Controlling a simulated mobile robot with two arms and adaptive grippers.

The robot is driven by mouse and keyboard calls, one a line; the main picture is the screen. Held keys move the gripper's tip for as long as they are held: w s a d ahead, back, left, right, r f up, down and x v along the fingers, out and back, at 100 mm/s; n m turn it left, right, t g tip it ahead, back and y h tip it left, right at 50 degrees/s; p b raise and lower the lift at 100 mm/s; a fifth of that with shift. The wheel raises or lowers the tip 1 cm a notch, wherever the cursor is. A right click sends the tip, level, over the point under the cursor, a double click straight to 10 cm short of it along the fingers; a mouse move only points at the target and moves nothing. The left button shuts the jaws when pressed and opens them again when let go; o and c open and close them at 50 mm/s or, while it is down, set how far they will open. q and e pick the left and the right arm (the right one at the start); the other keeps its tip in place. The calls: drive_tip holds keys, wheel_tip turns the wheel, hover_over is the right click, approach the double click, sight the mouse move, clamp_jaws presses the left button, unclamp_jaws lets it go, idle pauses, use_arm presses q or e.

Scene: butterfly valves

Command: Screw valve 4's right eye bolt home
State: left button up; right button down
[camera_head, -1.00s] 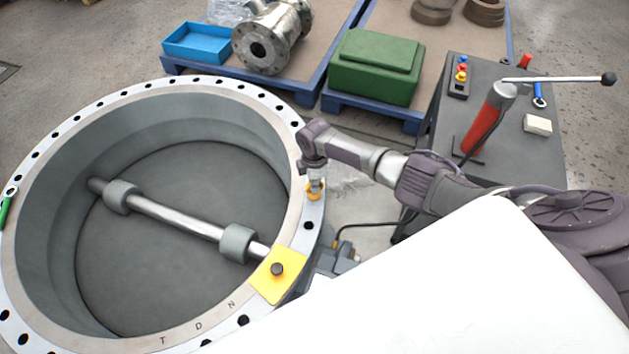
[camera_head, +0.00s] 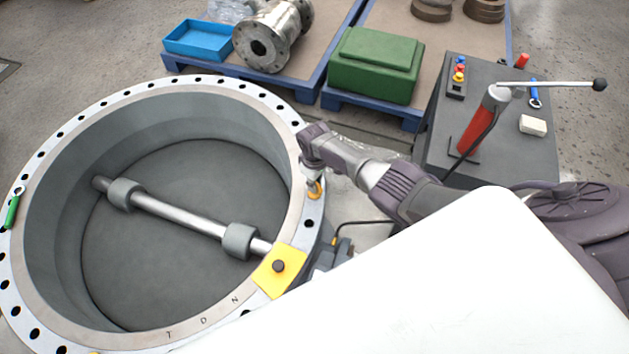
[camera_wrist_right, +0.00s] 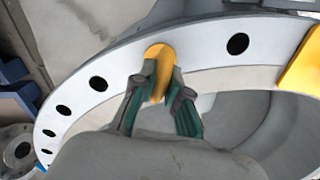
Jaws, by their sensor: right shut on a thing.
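The large round valve (camera_head: 27,255) lies flat, with a ring of bolt holes around its flange and a shaft across its bore. The right eye bolt (camera_head: 315,190) is a yellow ring at the right side of the flange. It also shows in the right wrist view (camera_wrist_right: 158,58), upright on the flange between two holes. My right gripper (camera_head: 313,180) comes down on it from above. In the wrist view its fingers (camera_wrist_right: 161,84) are shut on the yellow ring, one on each side. The eye bolt's thread is hidden. My left gripper is not in view.
A yellow plate (camera_head: 270,284) with a dark knob sits on the flange near the eye bolt. A green-handled tool (camera_head: 12,212) lies on the left rim. A dark cart (camera_head: 498,147) carries a red pump with a long lever. A green box (camera_head: 374,67) stands on a pallet behind.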

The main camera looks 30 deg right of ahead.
drive_tip(key=m+p, duration=0.1)
drive_tip(key=m, duration=0.4)
drive_tip(key=shift+r+m, duration=0.1)
drive_tip(key=shift+m, duration=0.2)
drive_tip(key=m+p, duration=0.1)
drive_tip(key=m, duration=0.4)
drive_tip(key=shift+w, duration=0.1)
drive_tip(key=shift+m, duration=0.3)
drive_tip(key=c, duration=1.2)
unclamp_jaws()
wheel_tip(320, 180, up, 12)
